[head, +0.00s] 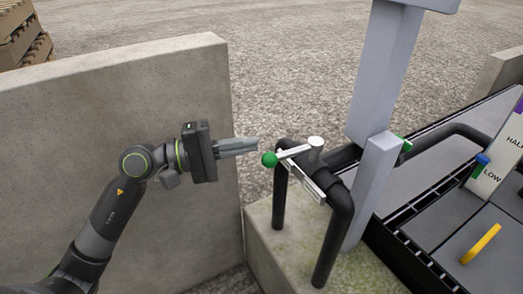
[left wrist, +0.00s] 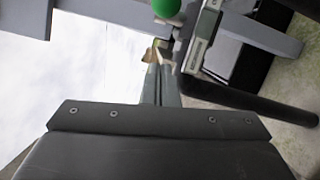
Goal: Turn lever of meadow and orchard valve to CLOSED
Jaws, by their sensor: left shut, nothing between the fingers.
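In the head view a valve lever (head: 291,152) with a green ball knob (head: 269,159) sits on a black pipe loop (head: 333,200) above a concrete block. The lever points left from a light round cap (head: 316,142). My left gripper (head: 256,144) is shut and empty, its fingertips just behind the green knob; I cannot tell if they touch it. The left wrist view shows the green knob (left wrist: 166,8) at the top, beyond my shut fingers (left wrist: 165,65). No meadow, orchard or CLOSED marking is readable. My right gripper is not in view.
A concrete wall (head: 110,110) stands behind and beside my left arm. A grey post (head: 385,70) rises right of the valve. Farther right are dark panels with a yellow handle (head: 481,244) and a HALF/LOW sign (head: 497,165). Gravel ground lies behind.

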